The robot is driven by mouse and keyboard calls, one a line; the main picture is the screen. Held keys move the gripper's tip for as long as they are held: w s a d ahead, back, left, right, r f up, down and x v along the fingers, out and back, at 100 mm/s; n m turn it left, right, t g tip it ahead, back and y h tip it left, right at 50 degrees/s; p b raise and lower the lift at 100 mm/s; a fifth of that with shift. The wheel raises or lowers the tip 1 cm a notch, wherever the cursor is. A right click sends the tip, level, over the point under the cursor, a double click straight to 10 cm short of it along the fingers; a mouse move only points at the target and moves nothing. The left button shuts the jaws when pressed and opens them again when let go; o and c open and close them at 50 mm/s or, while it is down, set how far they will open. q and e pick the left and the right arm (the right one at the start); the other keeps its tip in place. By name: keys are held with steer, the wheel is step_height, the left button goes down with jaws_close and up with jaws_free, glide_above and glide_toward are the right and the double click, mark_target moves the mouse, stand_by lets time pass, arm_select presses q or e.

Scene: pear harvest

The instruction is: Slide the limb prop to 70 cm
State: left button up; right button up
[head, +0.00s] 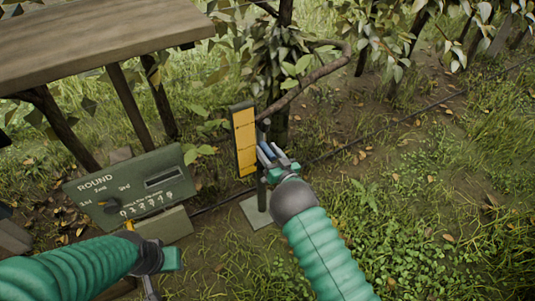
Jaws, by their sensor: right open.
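The limb prop stands near the middle of the head view, with a yellow scale plate (245,142) in a dark frame and a flat grey base (254,212) on the ground. A bent branch (306,84) runs down to near the top of the scale. My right gripper (270,153) is open, just right of the scale and in front of the post. Something blue shows at its fingers; I cannot tell whether it is part of the prop. The scale's figures are too small to read. My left gripper (154,276) is low at the left, away from the prop, its fingers partly hidden.
A green panel marked ROUND (132,185), with a dark slot and knobs, stands left of the prop. A wooden tabletop (95,38) is at upper left. A dark hose (385,126) crosses the ground. Grass at the right is open.

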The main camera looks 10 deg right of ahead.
jaws_close()
stand_by(1.4)
